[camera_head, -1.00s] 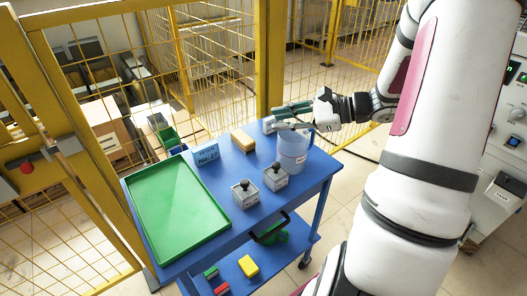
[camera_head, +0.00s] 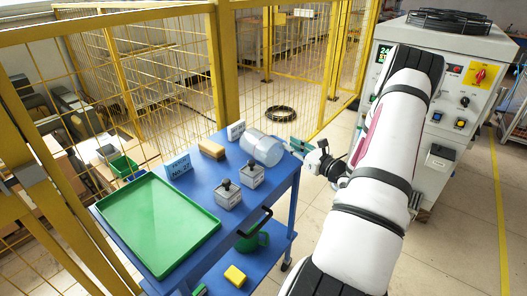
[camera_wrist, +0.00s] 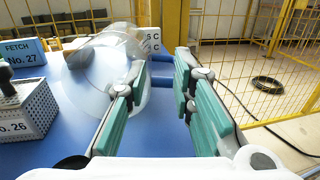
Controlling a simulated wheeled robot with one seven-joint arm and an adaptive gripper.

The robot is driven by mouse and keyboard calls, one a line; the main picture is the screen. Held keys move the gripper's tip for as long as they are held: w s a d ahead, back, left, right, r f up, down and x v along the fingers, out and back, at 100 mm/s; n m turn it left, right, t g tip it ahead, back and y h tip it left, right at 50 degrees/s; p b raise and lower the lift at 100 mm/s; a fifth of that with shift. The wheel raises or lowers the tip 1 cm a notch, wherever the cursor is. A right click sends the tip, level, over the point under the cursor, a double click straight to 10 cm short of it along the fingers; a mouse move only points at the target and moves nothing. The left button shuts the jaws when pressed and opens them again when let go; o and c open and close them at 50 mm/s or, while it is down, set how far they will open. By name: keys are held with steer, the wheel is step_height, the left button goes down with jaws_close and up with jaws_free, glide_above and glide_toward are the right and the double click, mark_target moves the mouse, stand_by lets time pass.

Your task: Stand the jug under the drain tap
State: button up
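The clear jug (camera_head: 262,148) is at the far right corner of the blue cart, no longer upright: it looks tipped onto its side. In the head view my gripper (camera_head: 298,146) is just right of the jug. I cannot tell whether a finger touches the handle. I cannot make out the drain tap in either view.
The white heater cabinet (camera_head: 455,75) stands right behind my arm. Yellow mesh fencing runs behind; a black coil (camera_head: 281,114) lies on the floor.

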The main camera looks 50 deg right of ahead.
mark_target(277, 138)
steer(key=w, duration=0.2)
steer(key=shift+w+d, duration=0.15)
steer(key=shift+w, duration=0.25)
steer(key=shift+w+d+f, duration=0.1)
steer(key=shift+w+d, duration=0.05)
steer(key=shift+w, duration=0.75)
steer(key=shift+w+d+f, duration=0.1)
steer(key=shift+w+d, duration=0.05)
steer(key=shift+w, duration=0.7)
steer(key=shift+w+d+f, duration=0.1)
steer(key=shift+w+d, duration=0.05)
steer(key=shift+w, duration=0.75)
steer(key=shift+c, duration=0.6)
jaws_close()
steer(key=shift+o, duration=0.6)
jaws_free()
steer(key=shift+s, duration=0.15)
